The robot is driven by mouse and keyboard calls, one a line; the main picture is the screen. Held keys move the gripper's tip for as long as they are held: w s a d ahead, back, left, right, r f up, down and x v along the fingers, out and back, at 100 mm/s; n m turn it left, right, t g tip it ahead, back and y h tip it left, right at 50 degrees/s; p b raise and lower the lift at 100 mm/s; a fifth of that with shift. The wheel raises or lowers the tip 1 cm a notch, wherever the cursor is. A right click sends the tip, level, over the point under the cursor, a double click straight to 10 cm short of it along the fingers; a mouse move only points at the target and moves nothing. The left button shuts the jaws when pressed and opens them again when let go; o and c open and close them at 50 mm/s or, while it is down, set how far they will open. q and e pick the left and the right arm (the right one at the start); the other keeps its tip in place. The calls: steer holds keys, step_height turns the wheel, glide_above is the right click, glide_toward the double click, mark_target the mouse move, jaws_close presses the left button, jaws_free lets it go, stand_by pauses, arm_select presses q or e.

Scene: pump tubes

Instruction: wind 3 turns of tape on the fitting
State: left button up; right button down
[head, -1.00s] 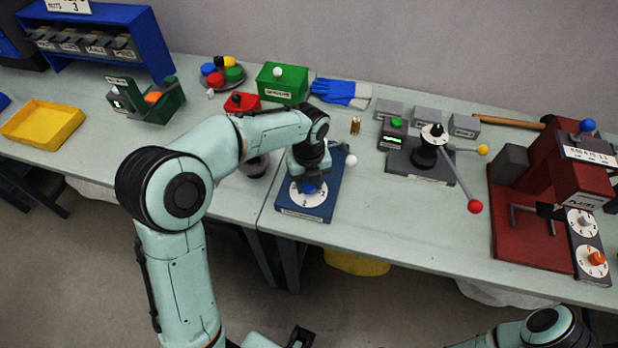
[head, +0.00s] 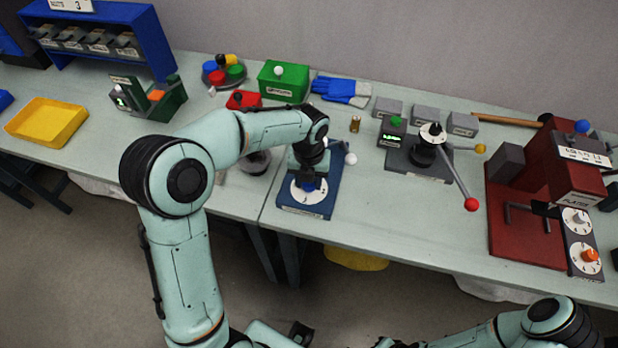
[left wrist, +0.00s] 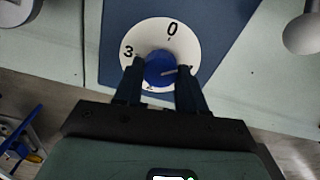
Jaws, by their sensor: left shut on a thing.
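A blue winder base (head: 309,208) stands at the table's front edge, with a white dial (head: 302,194) and a blue knob (head: 308,185) on it. My left gripper (left wrist: 160,75) points down at the dial and is shut on the blue knob, which also shows in the left wrist view (left wrist: 160,68). The dial's 0 and 3 are readable there; the fingers hide other marks. A white ball (head: 350,159) sits at the base's right side. A small brass fitting (head: 355,125) stands on the table behind it. My right gripper is out of view.
A grey lever press (head: 427,160) with a red-tipped handle stands to the right, then a red machine (head: 520,235). A green box (head: 283,84), blue gloves (head: 342,90) and a red box (head: 243,99) lie behind. Bare table lies between base and press.

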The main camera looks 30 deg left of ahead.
arm_select(q)
steer(key=shift+w+r+m+p, duration=0.15)
steer(key=shift+m+p, duration=0.35)
steer(key=shift+m, duration=0.9)
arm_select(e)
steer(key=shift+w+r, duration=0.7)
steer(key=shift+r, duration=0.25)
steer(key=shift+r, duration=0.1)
arm_select(q)
steer(key=shift+a+r+m+p, duration=0.1)
steer(key=shift+m+p, duration=0.55)
steer(key=shift+m, duration=0.35)
steer(key=shift+m+p, duration=0.3)
steer(key=shift+m, duration=0.5)
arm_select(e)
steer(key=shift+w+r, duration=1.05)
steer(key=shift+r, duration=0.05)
